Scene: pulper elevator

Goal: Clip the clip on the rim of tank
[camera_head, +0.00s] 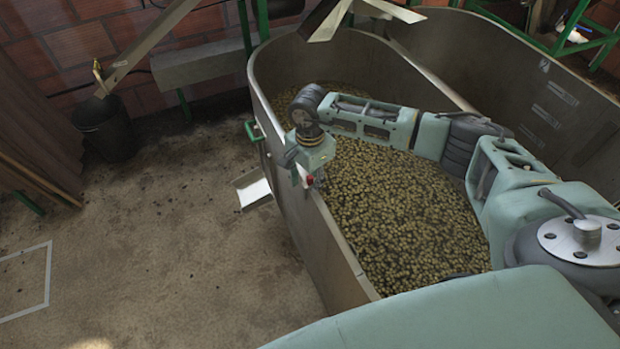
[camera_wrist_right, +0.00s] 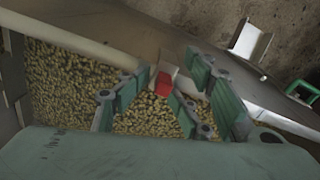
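The tank (camera_head: 318,238) is a large grey metal vat filled with small round greenish-brown fruit. My right gripper (camera_head: 308,181) is at the tank's left rim, pointing down. In the right wrist view my right gripper (camera_wrist_right: 160,88) has its green fingers on both sides of a small red and pale clip (camera_wrist_right: 164,84), which seems held between the fingertips. The clip lines up with the rim (camera_wrist_right: 88,46) in that view. I cannot tell whether it touches the rim. In the head view only a red spot of the clip (camera_head: 309,180) shows. My left gripper is not in view.
A green bracket (camera_head: 252,131) is on the tank's outer left side, with a metal chute (camera_head: 252,190) below it. A dark bucket (camera_head: 104,128) stands by the brick wall. The floor left of the tank is clear. A metal divider (camera_head: 425,68) crosses the tank top.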

